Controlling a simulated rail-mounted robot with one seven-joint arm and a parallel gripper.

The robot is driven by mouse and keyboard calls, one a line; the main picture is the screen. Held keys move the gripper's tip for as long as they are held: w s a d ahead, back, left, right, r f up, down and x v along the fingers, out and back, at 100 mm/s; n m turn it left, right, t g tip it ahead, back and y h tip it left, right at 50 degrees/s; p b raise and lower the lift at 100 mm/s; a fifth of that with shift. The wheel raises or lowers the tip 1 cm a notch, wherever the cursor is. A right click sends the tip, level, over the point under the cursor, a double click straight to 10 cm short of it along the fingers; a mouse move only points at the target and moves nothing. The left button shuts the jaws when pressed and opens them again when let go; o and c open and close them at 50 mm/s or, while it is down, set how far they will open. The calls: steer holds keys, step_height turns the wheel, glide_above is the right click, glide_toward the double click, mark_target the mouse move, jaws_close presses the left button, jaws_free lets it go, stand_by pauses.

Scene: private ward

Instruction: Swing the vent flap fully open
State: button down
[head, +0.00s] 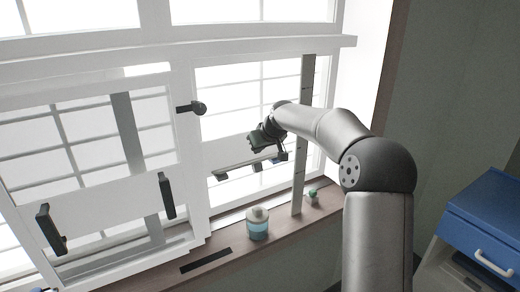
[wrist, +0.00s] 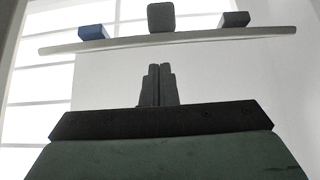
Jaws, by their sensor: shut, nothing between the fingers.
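My gripper (head: 257,148) is at the right-hand window, shut and empty. In the wrist view its two dark fingers (wrist: 154,70) are pressed together. A thin pale bar (wrist: 200,38) crosses beyond the fingertips, with a gap showing between. It carries a blue block (wrist: 92,32), a grey middle block (wrist: 160,17) and a dark right block (wrist: 234,19). In the head view the bar (head: 245,164) slopes just below my gripper. A white framed pane (head: 87,187) with two dark handles stands at the left. I cannot tell for certain which part is the flap.
A black knob (head: 198,108) sticks out from the white post left of my gripper. A jar with blue contents (head: 257,224) and a small green-and-white item (head: 312,197) stand on the sill. A grey upright strip (head: 301,150) stands behind my arm. A blue-topped cabinet (head: 490,215) is at right.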

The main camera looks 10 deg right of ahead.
steer(key=r, duration=0.1)
steer(key=r+p, duration=0.1)
steer(key=w, duration=0.1)
steer(key=shift+a+r+p, duration=0.25)
steer(key=shift+r+p, duration=0.05)
steer(key=shift+r, duration=0.1)
steer(key=s+f+b+v, duration=0.1)
steer(key=b+v, duration=0.2)
steer(key=v, duration=0.6)
steer(key=s+a+f+m+g+h, duration=0.15)
steer(key=s+f, duration=0.45)
steer(key=s, duration=0.8)
steer(key=s+a+f+m+g, duration=0.1)
steer(key=s+f+g, duration=0.2)
steer(key=s+f, duration=0.75)
steer(key=s+a+f+m+g+h, duration=0.1)
steer(key=s+f+g, duration=0.2)
steer(key=s, duration=1.5)
step_height(320, 180, down, 33)
steer(key=d+b, duration=0.1)
steer(key=b, duration=3)
steer(key=shift+s+f+g, duration=0.25)
steer(key=shift+g, duration=0.1)
steer(key=shift+d+r, duration=0.1)
step_height(320, 180, up, 30)
steer(key=a+p, duration=0.1)
steer(key=p, duration=2.6)
steer(key=shift+a+t+p, duration=0.3)
steer(key=shift+t+p, duration=0.1)
steer(key=shift+s, duration=0.1)
